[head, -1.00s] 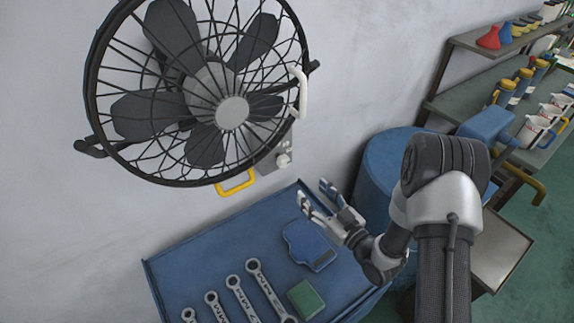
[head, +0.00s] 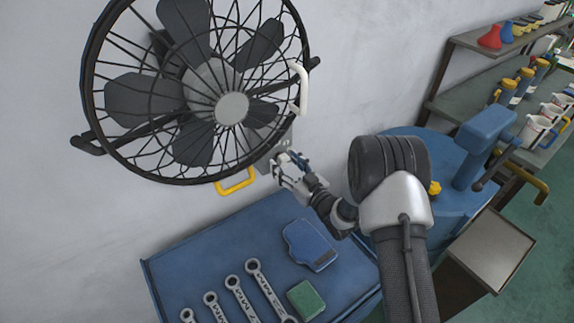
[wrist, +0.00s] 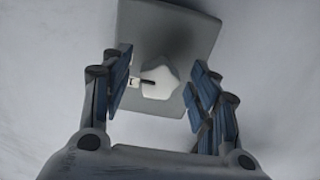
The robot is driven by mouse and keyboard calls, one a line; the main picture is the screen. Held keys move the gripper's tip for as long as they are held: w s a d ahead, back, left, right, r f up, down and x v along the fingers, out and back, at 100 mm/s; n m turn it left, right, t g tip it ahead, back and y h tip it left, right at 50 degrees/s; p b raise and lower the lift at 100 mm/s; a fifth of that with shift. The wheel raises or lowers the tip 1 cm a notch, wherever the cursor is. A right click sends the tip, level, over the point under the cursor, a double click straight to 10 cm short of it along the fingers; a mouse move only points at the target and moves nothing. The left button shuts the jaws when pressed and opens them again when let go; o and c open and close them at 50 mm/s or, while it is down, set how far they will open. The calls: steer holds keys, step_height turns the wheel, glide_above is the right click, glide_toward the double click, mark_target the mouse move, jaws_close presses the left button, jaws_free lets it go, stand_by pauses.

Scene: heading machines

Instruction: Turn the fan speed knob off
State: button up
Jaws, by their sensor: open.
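The fan speed knob (wrist: 158,82) is a white, rounded knob with a dark pointer line on its left side. It sits on a grey control plate (wrist: 190,25) on the wall. My gripper (wrist: 160,95) is open, with one blue-padded finger on each side of the knob in the wrist view. I cannot tell whether either finger touches it. In the head view my gripper (head: 288,165) is at the plate, just right below the fan (head: 215,95), and hides most of the knob.
A yellow handle (head: 236,182) and a white handle (head: 299,88) are close to my gripper. Below is a blue table (head: 190,255) with several wrenches (head: 238,290), a blue object (head: 308,245) and a green block (head: 306,299). A blue drum (head: 450,195) stands at the right.

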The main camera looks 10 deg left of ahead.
steer(key=shift+c, duration=0.6)
steer(key=c, duration=1)
steer(key=shift+f+n+b, duration=0.1)
steer(key=shift+n+b, duration=0.3)
steer(key=shift+b, duration=0.2)
steer(key=n+b, duration=0.3)
steer(key=b, duration=0.2)
steer(key=shift+d+f+n, duration=0.1)
steer(key=shift+n, duration=0.3)
steer(key=n+b, duration=0.4)
steer(key=b, duration=0.2)
steer(key=shift+w+n, duration=0.1)
steer(key=shift+n, duration=0.2)
steer(key=n+b, duration=0.2)
steer(key=n, duration=0.1)
steer(key=shift+r+n, duration=0.25)
steer(key=shift+n, duration=0.05)
steer(key=n, duration=0.5)
steer(key=shift+r, duration=0.15)
